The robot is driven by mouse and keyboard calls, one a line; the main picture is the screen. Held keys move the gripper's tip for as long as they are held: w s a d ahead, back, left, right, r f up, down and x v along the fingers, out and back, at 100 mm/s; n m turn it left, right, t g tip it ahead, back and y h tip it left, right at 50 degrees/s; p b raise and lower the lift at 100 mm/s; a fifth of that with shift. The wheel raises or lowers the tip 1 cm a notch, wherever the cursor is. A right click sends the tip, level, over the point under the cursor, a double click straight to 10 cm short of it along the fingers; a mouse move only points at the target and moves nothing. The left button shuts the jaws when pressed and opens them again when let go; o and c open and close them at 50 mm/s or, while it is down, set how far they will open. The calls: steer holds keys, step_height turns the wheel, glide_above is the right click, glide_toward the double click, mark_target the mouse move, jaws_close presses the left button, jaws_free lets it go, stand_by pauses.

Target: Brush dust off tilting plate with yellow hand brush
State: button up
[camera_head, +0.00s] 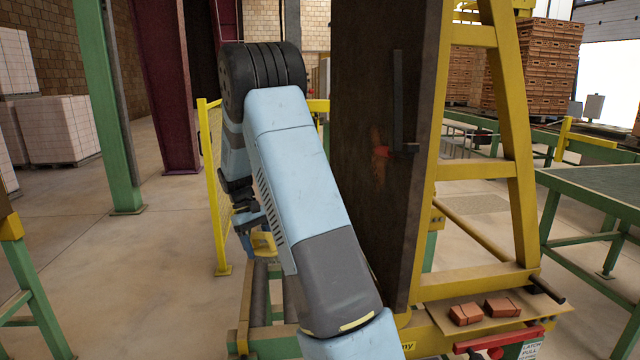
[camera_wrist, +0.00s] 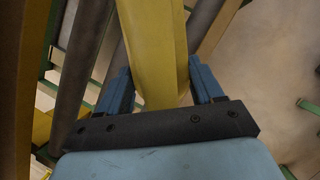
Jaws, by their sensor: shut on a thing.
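The tilting plate (camera_head: 365,120) is a dark brown panel standing nearly upright in a yellow frame. An orange-brown patch (camera_head: 377,170) shows on its face; I cannot tell whether it is dust or rust. My gripper (camera_wrist: 160,88) is shut on the yellow hand brush (camera_wrist: 153,40), which stands between the blue fingers in the wrist view. The bristles are not clearly visible. In the head view my gripper (camera_head: 256,228) hangs left of the plate, partly behind my arm, with a bit of yellow below it. No contact with the plate is visible.
A yellow frame (camera_head: 508,130) supports the plate on the right. Brick pieces (camera_head: 466,313) lie on its lower ledge, near a red lever (camera_head: 498,340). Rollers (camera_head: 259,300) lie below my gripper. A green post (camera_head: 103,100) stands left; open floor (camera_head: 160,250) lies between.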

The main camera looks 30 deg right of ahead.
steer(key=s+d+r+n+g+h, duration=0.2)
steer(key=s+d+r+h, duration=0.4)
steer(key=d+r, duration=0.3)
steer(key=s+d+r+n+g+h, duration=0.1)
steer(key=s+d+r+n+h, duration=0.4)
steer(key=d+r+h, duration=0.3)
steer(key=shift+s+d+r+n+g, duration=0.35)
steer(key=shift+s+d+r, duration=0.4)
steer(key=shift+d, duration=0.85)
steer(key=shift+s+d+r, duration=0.1)
steer(key=shift+s+d, duration=0.05)
steer(key=shift+d, duration=0.3)
steer(key=shift+s+d+r, duration=0.1)
steer(key=shift+s+d, duration=0.05)
steer(key=shift+d, duration=0.25)
steer(key=shift+s, duration=0.1)
